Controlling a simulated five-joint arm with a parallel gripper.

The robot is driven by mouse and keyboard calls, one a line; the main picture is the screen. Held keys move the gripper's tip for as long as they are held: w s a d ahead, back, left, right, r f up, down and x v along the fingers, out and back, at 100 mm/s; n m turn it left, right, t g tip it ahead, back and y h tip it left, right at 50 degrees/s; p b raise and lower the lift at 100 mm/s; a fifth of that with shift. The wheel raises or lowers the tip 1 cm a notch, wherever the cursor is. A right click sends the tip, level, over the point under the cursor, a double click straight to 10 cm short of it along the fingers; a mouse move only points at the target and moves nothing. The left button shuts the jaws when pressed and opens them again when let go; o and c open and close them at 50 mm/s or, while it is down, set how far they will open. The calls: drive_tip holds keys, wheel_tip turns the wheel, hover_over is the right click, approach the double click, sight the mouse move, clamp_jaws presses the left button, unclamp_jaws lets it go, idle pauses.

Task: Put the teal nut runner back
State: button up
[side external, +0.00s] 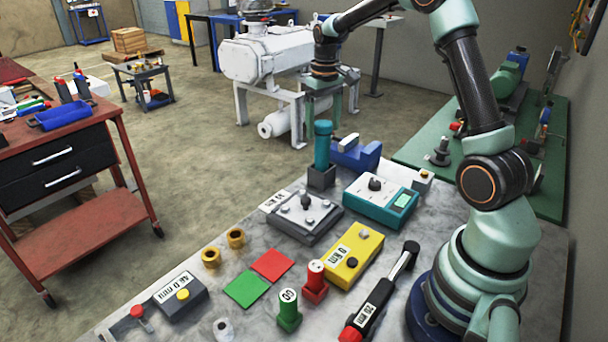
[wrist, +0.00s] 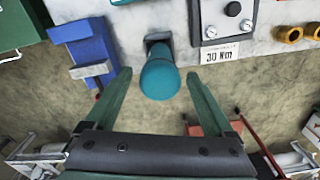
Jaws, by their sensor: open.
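The teal nut runner (side external: 322,145) stands upright in a small dark square holder (side external: 321,178) at the back edge of the workbench. My gripper (side external: 325,110) is open just above its top. In the wrist view, the nut runner's rounded teal end (wrist: 160,80) shows between the two spread green fingers of my gripper (wrist: 158,74), with a gap on each side. The holder (wrist: 158,42) shows behind it there, and the lower part of the tool is hidden inside it.
A blue vise (side external: 356,154) sits right of the holder. A grey torque box (side external: 302,215) and a teal box (side external: 380,200) stand in front. Brass rings (side external: 235,237), a yellow box (side external: 352,257) and coloured parts lie nearer. Open floor lies beyond the bench edge.

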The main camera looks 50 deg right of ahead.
wheel_tip(320, 180, up, 6)
drive_tip(key=shift+r, duration=0.2)
drive_tip(key=shift+a+r, duration=0.2)
drive_tip(key=shift+r, duration=0.1)
drive_tip(key=s+a+r+n+t, duration=0.1)
drive_tip(key=s+a+r+t, duration=0.15)
drive_tip(key=a, duration=0.35)
drive_tip(key=s+a+r+n+t, duration=0.1)
drive_tip(key=s+a+r, duration=0.2)
drive_tip(key=s+a, duration=0.15)
drive_tip(key=s+a+f+n+t, duration=0.1)
drive_tip(key=s+a+f+t, duration=0.1)
drive_tip(key=s+a, duration=0.6)
drive_tip(key=shift+f, duration=0.45)
